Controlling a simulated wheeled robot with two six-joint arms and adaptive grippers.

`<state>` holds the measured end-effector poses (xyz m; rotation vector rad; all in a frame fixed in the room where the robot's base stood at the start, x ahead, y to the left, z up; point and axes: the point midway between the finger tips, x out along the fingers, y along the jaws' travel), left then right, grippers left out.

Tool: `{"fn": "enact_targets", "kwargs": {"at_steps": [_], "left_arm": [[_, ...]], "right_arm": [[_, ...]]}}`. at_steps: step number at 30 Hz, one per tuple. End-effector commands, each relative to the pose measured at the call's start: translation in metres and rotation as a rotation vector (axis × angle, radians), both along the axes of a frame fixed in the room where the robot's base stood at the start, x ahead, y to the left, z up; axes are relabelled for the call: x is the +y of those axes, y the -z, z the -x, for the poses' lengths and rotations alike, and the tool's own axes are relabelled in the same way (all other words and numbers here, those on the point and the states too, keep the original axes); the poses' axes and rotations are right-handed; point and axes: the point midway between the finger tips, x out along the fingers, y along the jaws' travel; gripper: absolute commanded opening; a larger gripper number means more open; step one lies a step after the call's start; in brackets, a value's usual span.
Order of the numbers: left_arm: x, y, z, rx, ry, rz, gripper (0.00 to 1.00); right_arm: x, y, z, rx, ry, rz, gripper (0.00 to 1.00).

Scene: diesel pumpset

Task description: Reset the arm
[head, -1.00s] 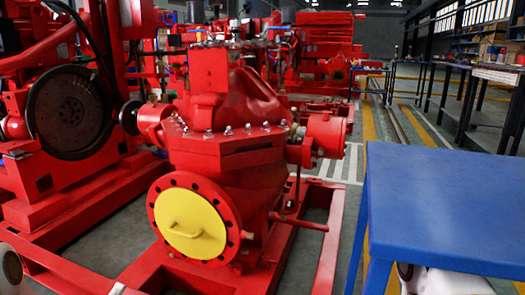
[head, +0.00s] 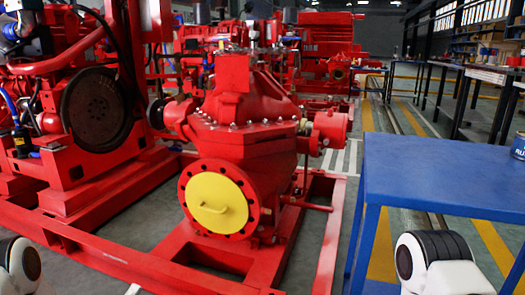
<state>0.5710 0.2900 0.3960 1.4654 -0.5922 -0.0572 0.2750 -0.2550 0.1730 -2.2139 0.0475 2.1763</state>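Part of my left arm shows at the bottom left corner of the head view, as a white rounded joint with a dark ring. Part of my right arm, white with a black ribbed cap, shows at the bottom right, beside the blue table's legs. Neither gripper shows, so what the fingers do is hidden. A red pump (head: 240,150) with a yellow disc cover (head: 216,203) on its front flange stands ahead of me on a red base frame (head: 325,225).
A blue table (head: 440,175) stands at the right, with a dark blue can (head: 519,146) at its right edge. A red diesel engine (head: 60,130) stands at the left. Workbenches (head: 480,75) line the back right. A strip of grey floor lies between pump and table.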

Motion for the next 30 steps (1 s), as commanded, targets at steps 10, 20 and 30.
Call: {"fn": "enact_targets", "kwargs": {"at_steps": [10, 20, 30], "left_arm": [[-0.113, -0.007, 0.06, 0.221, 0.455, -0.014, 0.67], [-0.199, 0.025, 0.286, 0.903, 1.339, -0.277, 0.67], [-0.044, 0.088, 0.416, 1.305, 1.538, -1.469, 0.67]], "right_arm": [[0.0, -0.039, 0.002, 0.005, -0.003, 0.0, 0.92], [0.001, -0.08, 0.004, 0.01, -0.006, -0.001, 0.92], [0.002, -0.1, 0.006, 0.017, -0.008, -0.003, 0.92]]}}
